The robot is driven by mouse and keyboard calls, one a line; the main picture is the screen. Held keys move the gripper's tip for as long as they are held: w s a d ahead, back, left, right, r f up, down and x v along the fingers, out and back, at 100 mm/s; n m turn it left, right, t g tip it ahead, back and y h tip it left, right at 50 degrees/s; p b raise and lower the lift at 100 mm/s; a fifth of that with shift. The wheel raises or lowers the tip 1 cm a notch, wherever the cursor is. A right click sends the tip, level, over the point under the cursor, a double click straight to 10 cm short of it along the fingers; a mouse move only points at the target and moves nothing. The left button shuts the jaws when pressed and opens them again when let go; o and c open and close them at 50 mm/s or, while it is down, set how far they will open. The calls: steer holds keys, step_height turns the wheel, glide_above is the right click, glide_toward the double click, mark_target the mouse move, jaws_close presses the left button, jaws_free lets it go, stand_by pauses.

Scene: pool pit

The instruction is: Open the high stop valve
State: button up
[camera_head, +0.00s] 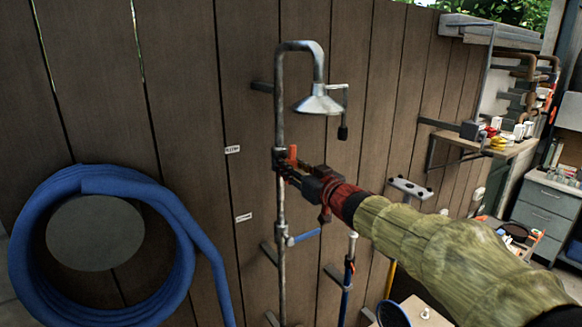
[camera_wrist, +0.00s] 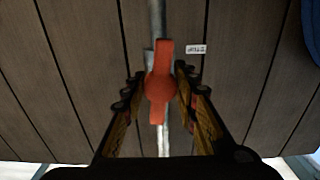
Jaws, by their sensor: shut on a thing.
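The high stop valve sits on the grey upright pipe of a shower rig against the plank wall. Its orange-red handle (camera_head: 292,155) shows just above my gripper (camera_head: 291,172). In the wrist view the handle (camera_wrist: 160,84) has a round hub and runs lengthwise in line with the pipe. My gripper (camera_wrist: 160,75) is shut on the handle, one finger on each side of the hub. The fingers hide part of the valve body in the head view. A lower valve with a blue handle (camera_head: 306,236) is on the same pipe.
A shower head (camera_head: 318,102) hangs above the valve. Small white labels (camera_head: 232,149) are on the wall. A coiled blue hose (camera_head: 180,205) is at left. A wall shelf (camera_head: 468,146) with small items and a grey drawer cabinet (camera_head: 545,212) are at right.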

steer(key=shift+c, duration=1.1)
steer(key=shift+n, duration=0.8)
steer(key=o, duration=1.2)
steer(key=shift+c, duration=0.2)
steer(key=shift+d, duration=0.1)
steer(key=v, duration=1.2)
